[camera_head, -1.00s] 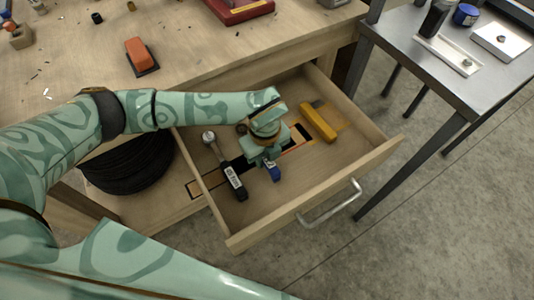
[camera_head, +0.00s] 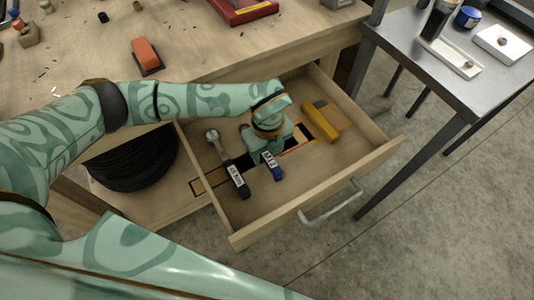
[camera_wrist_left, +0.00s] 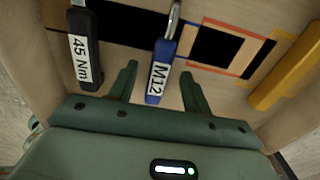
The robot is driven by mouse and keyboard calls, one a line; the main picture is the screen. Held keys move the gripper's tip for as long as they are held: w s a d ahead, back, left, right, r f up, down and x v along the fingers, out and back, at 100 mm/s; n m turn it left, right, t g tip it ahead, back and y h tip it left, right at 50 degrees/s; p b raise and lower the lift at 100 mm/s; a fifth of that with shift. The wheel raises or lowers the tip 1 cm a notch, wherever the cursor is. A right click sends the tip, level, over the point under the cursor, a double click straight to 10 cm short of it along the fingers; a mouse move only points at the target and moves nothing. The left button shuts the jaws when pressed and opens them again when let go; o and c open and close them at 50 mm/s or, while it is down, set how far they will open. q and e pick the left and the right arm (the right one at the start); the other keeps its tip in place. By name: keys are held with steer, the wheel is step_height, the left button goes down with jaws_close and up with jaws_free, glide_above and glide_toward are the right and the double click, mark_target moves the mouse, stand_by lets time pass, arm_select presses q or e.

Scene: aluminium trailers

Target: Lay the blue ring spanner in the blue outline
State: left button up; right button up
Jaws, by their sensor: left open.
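The blue ring spanner, labelled M12, lies in the open drawer with its blue handle (camera_head: 272,167) towards the drawer front. In the left wrist view its handle (camera_wrist_left: 159,75) lies between my fingers, and its metal shank runs up out of the picture. My left gripper (camera_wrist_left: 158,80) is open, with one finger on each side of the handle and a gap to both. In the head view my left gripper (camera_head: 266,143) hides the spanner's far end. My right gripper is not in view.
A black-handled torque wrench (camera_head: 236,178), labelled 45 Nm, lies left of the spanner. A yellow tool (camera_head: 328,119) lies to the right, by an orange outline. The drawer's walls (camera_head: 315,198) surround them. The drawer's front right floor is bare.

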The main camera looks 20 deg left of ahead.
arm_select(q)
step_height(320, 180, up, 14)
steer(key=p, duration=0.4)
steer(key=shift+p, duration=0.3)
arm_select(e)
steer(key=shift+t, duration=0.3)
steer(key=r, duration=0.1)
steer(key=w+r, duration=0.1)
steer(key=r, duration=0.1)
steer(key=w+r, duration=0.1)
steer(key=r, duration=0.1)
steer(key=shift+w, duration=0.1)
arm_select(q)
steer(key=shift+f, duration=0.15)
